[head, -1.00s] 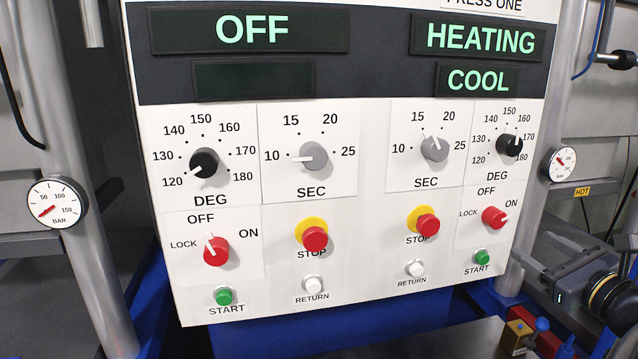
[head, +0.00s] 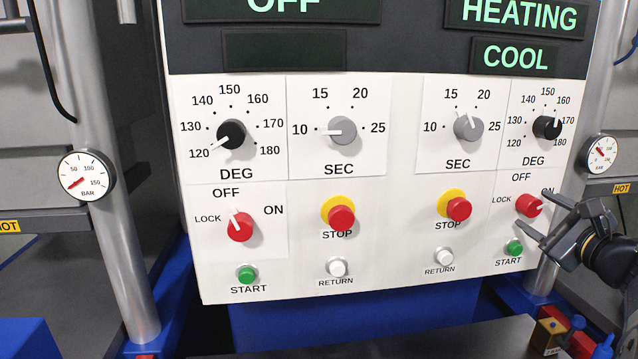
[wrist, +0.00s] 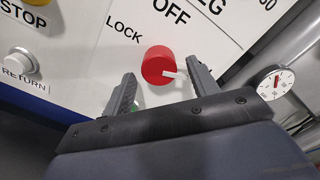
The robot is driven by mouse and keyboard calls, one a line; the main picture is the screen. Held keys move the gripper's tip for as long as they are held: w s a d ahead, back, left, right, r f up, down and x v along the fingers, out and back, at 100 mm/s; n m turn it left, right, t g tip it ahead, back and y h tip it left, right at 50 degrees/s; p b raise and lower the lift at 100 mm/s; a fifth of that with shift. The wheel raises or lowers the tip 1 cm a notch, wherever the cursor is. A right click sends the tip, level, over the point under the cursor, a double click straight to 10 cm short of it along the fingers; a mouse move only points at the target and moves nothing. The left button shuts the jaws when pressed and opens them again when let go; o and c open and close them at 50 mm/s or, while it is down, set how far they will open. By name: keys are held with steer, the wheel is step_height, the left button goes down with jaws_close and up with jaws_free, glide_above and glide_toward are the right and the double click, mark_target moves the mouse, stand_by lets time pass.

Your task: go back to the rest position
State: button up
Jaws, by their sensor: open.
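My gripper (head: 536,213) is at the right side of the control panel (head: 405,280) in the head view. Its two dark fingers are apart, with nothing held between them. The right red selector knob (head: 528,205) is just beyond the fingertips, its white pointer toward ON. In the wrist view the same red knob (wrist: 158,66) shows between the open fingers (wrist: 162,75); I cannot tell whether they touch it. Part of the green START button (wrist: 134,106) shows behind the left finger.
The right displays read HEATING (head: 520,14) and COOL (head: 515,56). Right of the panel are a steel post and a gauge (head: 600,154). HOT labels (head: 622,188) mark both sides. A small brass-coloured block (head: 548,335) is below my gripper.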

steer(key=n+b, duration=0.2)
steer(key=n, duration=0.2)
steer(key=shift+f, duration=0.1)
steer(key=n+b, duration=0.1)
steer(key=n, duration=0.2)
steer(key=shift+d+n+b, duration=0.1)
steer(key=shift+n+b, duration=0.2)
steer(key=shift+n, duration=0.1)
steer(key=n, duration=0.2)
steer(key=n+b, duration=0.1)
steer(key=n, duration=0.1)
steer(key=shift+r, duration=0.3)
steer(key=shift+r+n, duration=0.1)
steer(key=shift+n, duration=1.9)
